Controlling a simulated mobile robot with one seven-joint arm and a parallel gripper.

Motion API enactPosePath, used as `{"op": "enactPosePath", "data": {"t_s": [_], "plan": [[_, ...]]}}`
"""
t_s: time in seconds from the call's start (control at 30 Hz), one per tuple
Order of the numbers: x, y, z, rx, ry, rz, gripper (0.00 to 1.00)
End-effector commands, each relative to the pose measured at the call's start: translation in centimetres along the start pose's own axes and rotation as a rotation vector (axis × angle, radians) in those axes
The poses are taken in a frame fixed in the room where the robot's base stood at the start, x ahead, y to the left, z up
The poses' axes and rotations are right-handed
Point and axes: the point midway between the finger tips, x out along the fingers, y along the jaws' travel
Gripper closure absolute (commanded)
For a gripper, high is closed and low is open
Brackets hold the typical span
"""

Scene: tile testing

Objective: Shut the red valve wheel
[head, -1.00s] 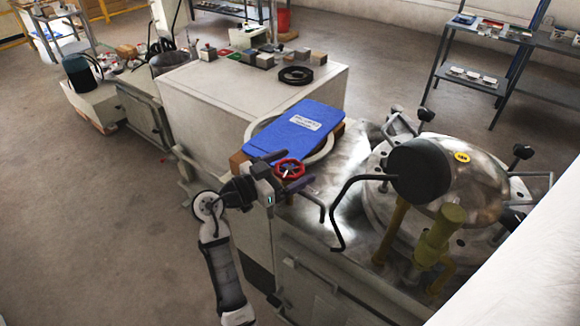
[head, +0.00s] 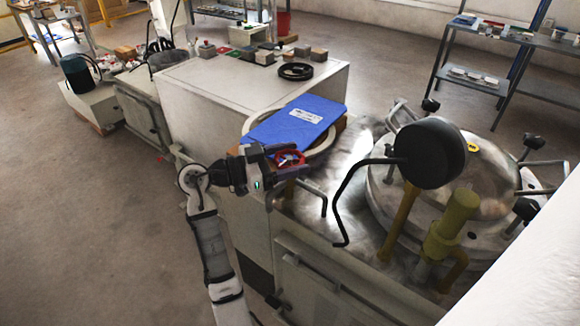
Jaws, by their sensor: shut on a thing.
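The red valve wheel (head: 288,159) is at the near left corner of the metal machine top, in front of the blue board. My gripper (head: 287,161) reaches it from the left, with one finger on its far side and one on its near side. The gripper is shut on the wheel. The fingers cover part of the rim, and the valve stem below is hidden.
The blue board (head: 296,124) lies on a pale ring just behind the wheel. A bent handle (head: 316,192) stands close to the right. The steel vessel (head: 485,180) with a dark cylinder (head: 432,153) and black lever is further right. Floor at left is clear.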

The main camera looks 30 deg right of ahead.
Motion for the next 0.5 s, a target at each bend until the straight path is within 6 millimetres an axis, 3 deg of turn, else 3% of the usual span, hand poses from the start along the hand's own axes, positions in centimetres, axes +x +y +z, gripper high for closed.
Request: {"op": "enactPosePath", "data": {"t_s": [0.33,0.37,0.5], "plan": [[0.0,0.03,-0.06,0.001,-0.001,0.017,0.57],[-0.01,0.03,-0.06,0.001,-0.001,0.016,0.33],[-0.01,0.03,-0.05,0.001,-0.001,0.016,0.14]]}}
